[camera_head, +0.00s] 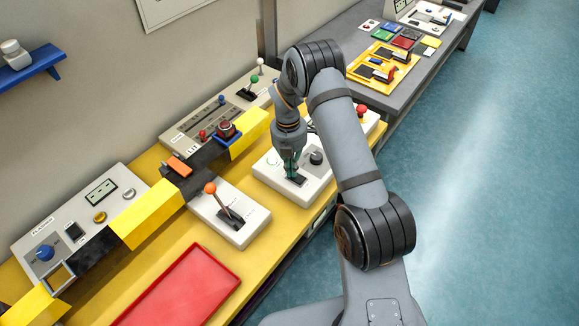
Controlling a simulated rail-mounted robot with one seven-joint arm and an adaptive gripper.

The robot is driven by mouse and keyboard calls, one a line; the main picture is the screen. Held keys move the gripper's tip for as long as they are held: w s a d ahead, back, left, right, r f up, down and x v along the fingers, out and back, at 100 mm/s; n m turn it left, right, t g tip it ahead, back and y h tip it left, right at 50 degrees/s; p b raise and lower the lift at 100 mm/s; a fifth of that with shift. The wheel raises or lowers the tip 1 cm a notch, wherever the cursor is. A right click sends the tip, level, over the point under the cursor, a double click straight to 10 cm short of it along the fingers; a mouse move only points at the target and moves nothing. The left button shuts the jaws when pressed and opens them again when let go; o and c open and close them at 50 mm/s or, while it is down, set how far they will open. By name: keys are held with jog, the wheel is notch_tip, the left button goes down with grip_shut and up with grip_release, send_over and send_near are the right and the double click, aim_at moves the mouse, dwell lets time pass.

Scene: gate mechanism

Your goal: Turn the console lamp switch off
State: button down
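A white console box (267,175) stands on the yellow bench in the middle of the view. It has a black round knob (316,157) and a dark switch plate (297,181) on its top. My gripper (291,172) points down over this box, just above or at the dark plate, left of the knob. Its fingers are small and overlap the plate, so I cannot tell whether they are open or touching it. The switch lever itself and any lamp label are not clear.
Left of the box stands a white unit with an orange-tipped lever (210,188). A black-and-yellow beam (150,211) crosses the bench, and a red tray (180,290) lies at the front. A red button (361,111) is right of my arm. Grey panels line the wall.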

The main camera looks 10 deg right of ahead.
jog(key=r+p, duration=0.4)
jog(key=shift+w+a+r, duration=0.15)
jog(key=shift+w+r, duration=0.05)
jog(key=shift+r, duration=0.1)
notch_tip(320, 180, up, 9)
jog(key=b, duration=0.2)
jog(key=shift+w+a+r+b, duration=0.2)
jog(key=shift+w+a+b, duration=0.15)
jog(key=shift+w+b, duration=0.1)
jog(key=shift+f, duration=0.1)
